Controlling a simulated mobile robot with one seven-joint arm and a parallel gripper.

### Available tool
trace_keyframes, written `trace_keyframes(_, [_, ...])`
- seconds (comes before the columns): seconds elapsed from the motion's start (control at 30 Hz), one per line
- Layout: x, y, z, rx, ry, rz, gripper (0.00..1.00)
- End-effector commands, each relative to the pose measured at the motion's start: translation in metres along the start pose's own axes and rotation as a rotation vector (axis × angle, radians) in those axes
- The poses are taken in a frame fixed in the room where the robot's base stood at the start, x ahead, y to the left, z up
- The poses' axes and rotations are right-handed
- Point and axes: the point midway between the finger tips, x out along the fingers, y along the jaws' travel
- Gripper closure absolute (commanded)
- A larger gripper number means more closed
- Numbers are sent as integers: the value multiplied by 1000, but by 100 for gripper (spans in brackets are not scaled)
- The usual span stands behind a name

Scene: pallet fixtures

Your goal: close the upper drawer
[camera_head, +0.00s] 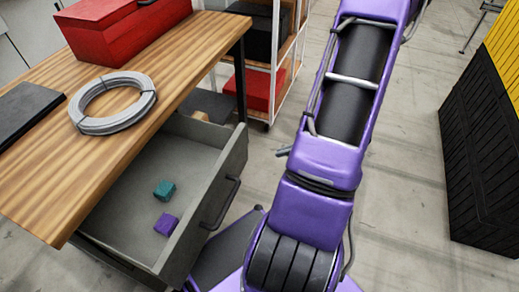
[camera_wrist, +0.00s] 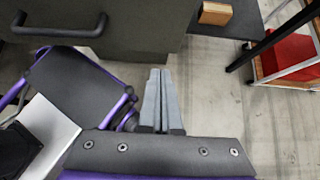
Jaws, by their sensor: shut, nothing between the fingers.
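The upper drawer (camera_head: 215,185) is grey and stands pulled out from under the wooden tabletop in the head view. A teal cube (camera_head: 164,190) and a purple cube (camera_head: 166,224) lie inside it. Its dark bar handle (camera_head: 222,203) is on the front, and a handle (camera_wrist: 60,28) also shows at the upper left of the wrist view. My gripper (camera_wrist: 160,74) is shut and empty, its grey fingertips pointing at the lower edge of a dark panel (camera_wrist: 140,35). I cannot tell whether they touch it. The fingers are not clearly visible in the head view.
The wooden tabletop (camera_head: 110,150) bears a red toolbox (camera_head: 120,30), a wire coil (camera_head: 112,102) and a dark flat panel (camera_head: 25,110). A wood block (camera_wrist: 215,13) lies near the drawer. A shelf rack (camera_head: 275,70) stands behind, black crates (camera_head: 480,150) at right.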

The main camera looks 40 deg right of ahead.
Motion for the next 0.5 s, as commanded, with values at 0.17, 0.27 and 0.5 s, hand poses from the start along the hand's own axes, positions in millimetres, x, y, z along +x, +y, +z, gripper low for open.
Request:
trace_keyframes(0.17, [30, 1, -1, 0, 1, 4, 100])
trace_keyframes(0.27, [52, 1, -1, 0, 2, 4, 100])
trace_keyframes(0.5, [100, 0, 1, -1, 3, 2, 100])
